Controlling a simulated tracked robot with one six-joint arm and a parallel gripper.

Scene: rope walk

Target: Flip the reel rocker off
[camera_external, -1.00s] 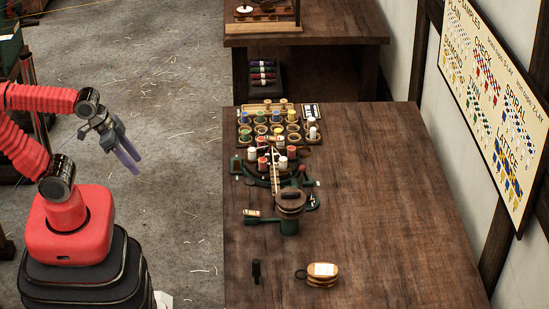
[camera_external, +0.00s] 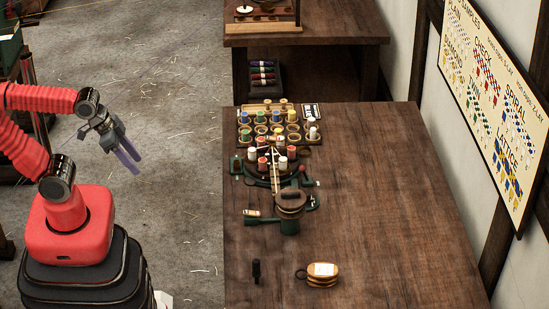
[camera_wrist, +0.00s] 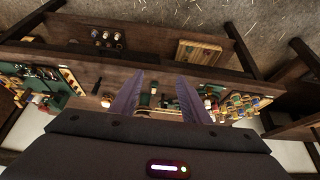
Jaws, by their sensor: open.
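A dark green rope machine (camera_external: 288,226) with a round brown-topped drum (camera_external: 290,198) stands on the bench, to the right of my gripper. A small pale labelled part (camera_external: 252,213) sits on its left side, and a small green box (camera_external: 236,166) is at its upper left. I cannot tell which of these is the reel rocker; it is too small to make out, and so is its position. My gripper (camera_external: 130,164) is open and empty, over the floor left of the bench and apart from everything. Its two fingers also show in the wrist view (camera_wrist: 160,82).
The wooden bench (camera_external: 390,230) is clear on its right side. A rack of coloured bobbins (camera_external: 262,127) stands behind the machine. A sample board (camera_external: 495,110) hangs on the wall.

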